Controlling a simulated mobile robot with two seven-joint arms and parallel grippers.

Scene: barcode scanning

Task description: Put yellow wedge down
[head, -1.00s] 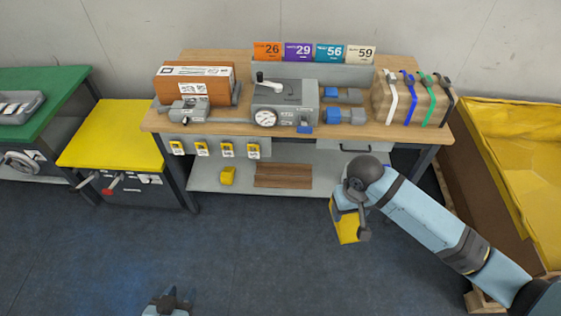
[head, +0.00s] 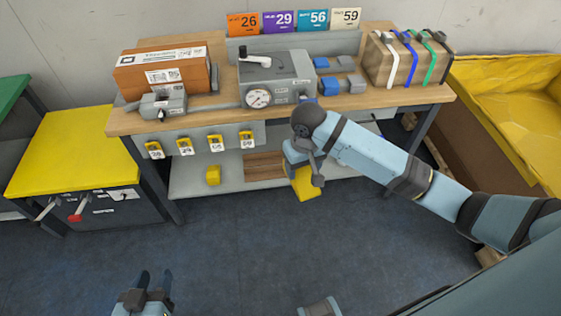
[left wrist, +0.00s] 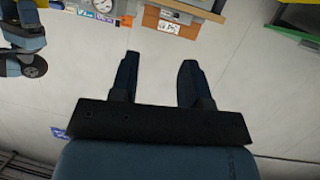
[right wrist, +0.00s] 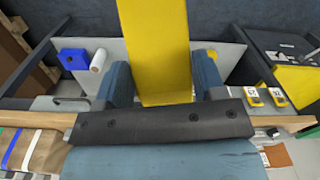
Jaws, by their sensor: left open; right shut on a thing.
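The yellow wedge (head: 304,184) hangs from my right gripper (head: 300,160) in front of the workbench's lower shelf. In the right wrist view the wedge (right wrist: 157,50) sits between both fingers of the right gripper (right wrist: 165,80), which is shut on it. My left gripper (head: 150,284) is open and empty, low in the head view above the floor. The left wrist view shows its two fingers (left wrist: 157,80) apart with nothing between them.
The wooden workbench (head: 350,100) carries a grey machine with a gauge (head: 275,78), a brown box (head: 165,72) and a strapped parcel (head: 400,62). A wooden board (head: 264,166) lies on the shelf. A yellow-topped cabinet (head: 72,150) stands left, a yellow-lined crate (head: 510,100) right. Floor in front is clear.

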